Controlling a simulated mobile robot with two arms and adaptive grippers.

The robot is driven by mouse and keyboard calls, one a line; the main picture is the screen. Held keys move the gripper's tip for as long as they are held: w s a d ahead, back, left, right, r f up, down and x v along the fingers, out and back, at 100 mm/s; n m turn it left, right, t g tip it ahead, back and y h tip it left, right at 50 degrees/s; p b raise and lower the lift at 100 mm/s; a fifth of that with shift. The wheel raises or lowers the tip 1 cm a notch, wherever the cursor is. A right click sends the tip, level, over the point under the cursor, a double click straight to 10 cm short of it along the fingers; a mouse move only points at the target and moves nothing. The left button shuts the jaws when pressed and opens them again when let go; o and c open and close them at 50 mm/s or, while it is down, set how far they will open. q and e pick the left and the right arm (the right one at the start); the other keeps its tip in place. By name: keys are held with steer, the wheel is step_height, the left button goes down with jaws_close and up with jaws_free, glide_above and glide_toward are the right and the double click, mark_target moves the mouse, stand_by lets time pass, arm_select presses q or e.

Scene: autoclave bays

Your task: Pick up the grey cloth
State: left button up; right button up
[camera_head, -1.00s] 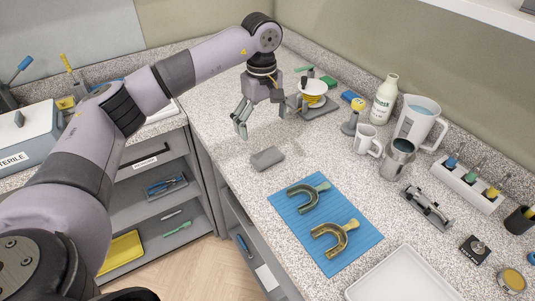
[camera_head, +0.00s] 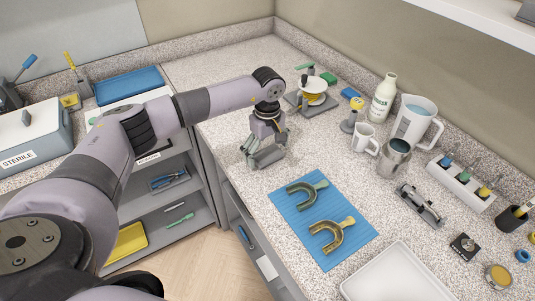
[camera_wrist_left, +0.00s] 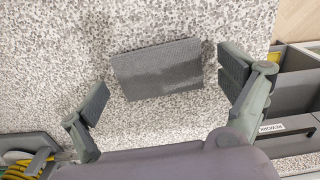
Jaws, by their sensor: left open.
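The grey cloth (camera_wrist_left: 158,69) lies flat on the speckled counter in the left wrist view, a dark grey folded rectangle. My left gripper (camera_wrist_left: 165,88) is open, with one finger to each side of the cloth and a gap of bare counter at both sides. In the head view my left gripper (camera_head: 265,157) points down low over the counter, behind the blue mat. There it covers most or all of the cloth. My right gripper is in neither view.
A blue mat (camera_head: 342,255) with two dental impression trays lies in front of the gripper. A white tray (camera_head: 352,289) sits nearer. A white mug (camera_head: 364,138), metal cup (camera_head: 394,160) and pitcher (camera_head: 412,123) stand to the right. The counter's left edge drops to open shelves.

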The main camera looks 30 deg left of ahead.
mark_target(268, 154)
arm_select(q)
steer(key=c, duration=0.9)
steer(key=shift+o, duration=0.2)
steer(key=shift+r, duration=0.1)
steer(key=shift+r, duration=0.6)
step_height(268, 154, up, 19)
steer(key=b, duration=0.4)
steer(key=shift+f, duration=0.15)
steer(key=shift+o, duration=1.2)
steer(key=c, duration=0.5)
